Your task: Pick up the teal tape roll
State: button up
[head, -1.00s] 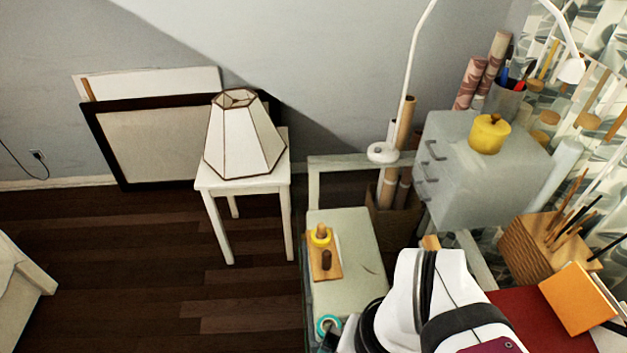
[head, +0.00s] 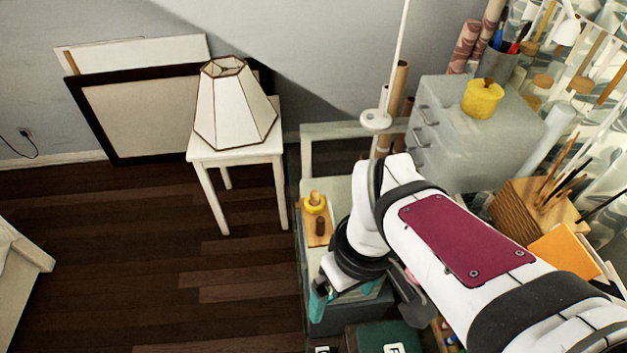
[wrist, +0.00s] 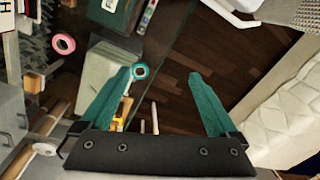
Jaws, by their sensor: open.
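My gripper (wrist: 160,76) has two teal fingers spread wide, with nothing held. In the head view my gripper (head: 342,292) is over the near end of the pale bench, and I cannot make out the roll there; the gripper probably covers it.
A wooden board (head: 317,240) with a yellow item stands on the bench. A pink roll (wrist: 63,43) lies off to the left in the wrist view. A dark green lettered box (head: 392,338) is at the near edge. A lamp (head: 232,110) stands on a white stool; dark floor is free.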

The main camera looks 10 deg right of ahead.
jog(key=w+a+f+n+h, duration=0.1)
jog(key=w+f+n, duration=0.3)
jog(key=n, duration=0.5)
jog(key=w+a+f+n, duration=0.1)
jog(key=w+n, duration=0.5)
jog(key=n, duration=0.4)
jog(key=f, duration=1.5)
jog(key=shift+s+d+f, duration=0.25)
jog(key=shift+d+f, duration=0.05)
jog(key=shift+f, duration=0.1)
jog(key=c, duration=1.4)
jog(key=shift+r, duration=0.15)
